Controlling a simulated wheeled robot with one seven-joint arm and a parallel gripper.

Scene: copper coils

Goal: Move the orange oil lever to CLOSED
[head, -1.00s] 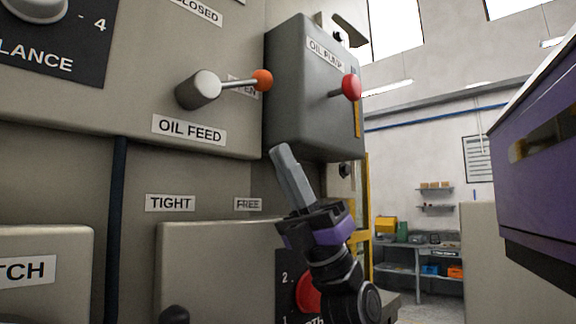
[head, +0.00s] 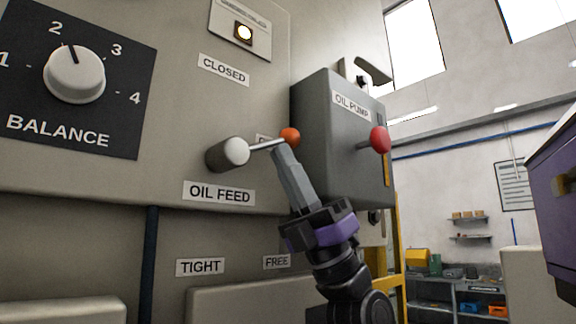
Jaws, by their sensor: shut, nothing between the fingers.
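The oil feed lever has an orange ball (head: 290,135) on a thin rod, fixed to a pale round hub (head: 228,153). It points right, over the OPEN label, which is mostly hidden. The CLOSED label (head: 223,70) is on the panel above the hub, and the OIL FEED label (head: 219,193) is below it. My gripper (head: 281,154) is shut and empty. It points up and left, with its tips just below the orange ball. I cannot tell whether they touch it.
A grey OIL PUMP box (head: 335,140) with a red-knobbed lever (head: 380,140) juts out right of the orange ball. A white BALANCE dial (head: 74,75) is at upper left. A lit indicator (head: 244,33) sits above CLOSED. The panel between CLOSED and the lever is clear.

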